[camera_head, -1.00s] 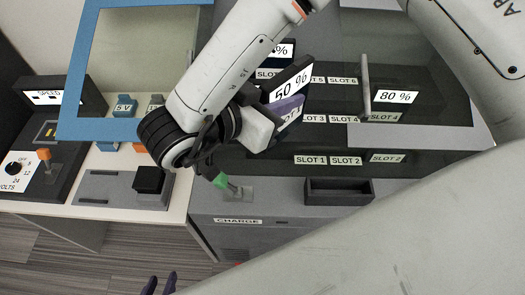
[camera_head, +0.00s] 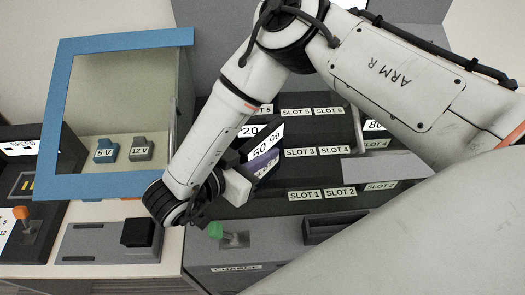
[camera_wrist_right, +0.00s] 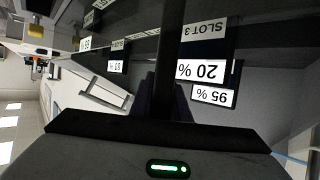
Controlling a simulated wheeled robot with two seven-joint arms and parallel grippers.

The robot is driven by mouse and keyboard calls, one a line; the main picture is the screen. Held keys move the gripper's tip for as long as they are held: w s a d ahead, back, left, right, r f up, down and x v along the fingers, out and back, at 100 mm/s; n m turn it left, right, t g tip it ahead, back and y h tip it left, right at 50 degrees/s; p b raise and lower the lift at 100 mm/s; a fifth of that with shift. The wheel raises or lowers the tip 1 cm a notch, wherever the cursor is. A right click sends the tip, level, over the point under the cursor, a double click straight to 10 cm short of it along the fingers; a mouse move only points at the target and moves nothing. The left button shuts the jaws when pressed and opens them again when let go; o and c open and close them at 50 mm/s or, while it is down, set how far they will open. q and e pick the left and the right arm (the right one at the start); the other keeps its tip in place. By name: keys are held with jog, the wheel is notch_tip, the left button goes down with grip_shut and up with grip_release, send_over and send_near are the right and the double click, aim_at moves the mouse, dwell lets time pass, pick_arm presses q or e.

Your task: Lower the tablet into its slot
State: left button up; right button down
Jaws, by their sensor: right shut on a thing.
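My right gripper (camera_head: 248,177) is shut on a dark tablet (camera_head: 268,148) whose screen reads 50 and shows a purple band. The tablet is tilted, in front of the dark slotted rack (camera_head: 245,207) and just left of the SLOT 3 label (camera_head: 300,153). In the right wrist view the held tablet (camera_wrist_right: 170,45) shows nearly edge-on as a dark upright strip. The SLOT 3 label (camera_wrist_right: 203,30) appears upside down beside it. Whether the tablet's lower edge touches the rack is hidden. My left gripper is not in view.
Another tablet reading 20 (camera_head: 249,130) stands behind the held one; it also shows in the wrist view (camera_wrist_right: 203,70), near a 95 % screen (camera_wrist_right: 213,96). A blue-framed panel (camera_head: 120,41) stands at left. A green-tipped lever (camera_head: 216,230) and an open bin (camera_head: 318,229) lie in front.

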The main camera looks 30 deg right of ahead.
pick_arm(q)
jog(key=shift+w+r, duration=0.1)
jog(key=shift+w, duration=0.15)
pick_arm(e)
jog(key=shift+f, duration=0.15)
pick_arm(q)
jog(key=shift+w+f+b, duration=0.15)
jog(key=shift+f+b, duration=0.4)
jog(key=shift+b, duration=0.1)
pick_arm(e)
jog(key=shift+f, duration=0.6)
jog(key=c, duration=1.7)
grip_release()
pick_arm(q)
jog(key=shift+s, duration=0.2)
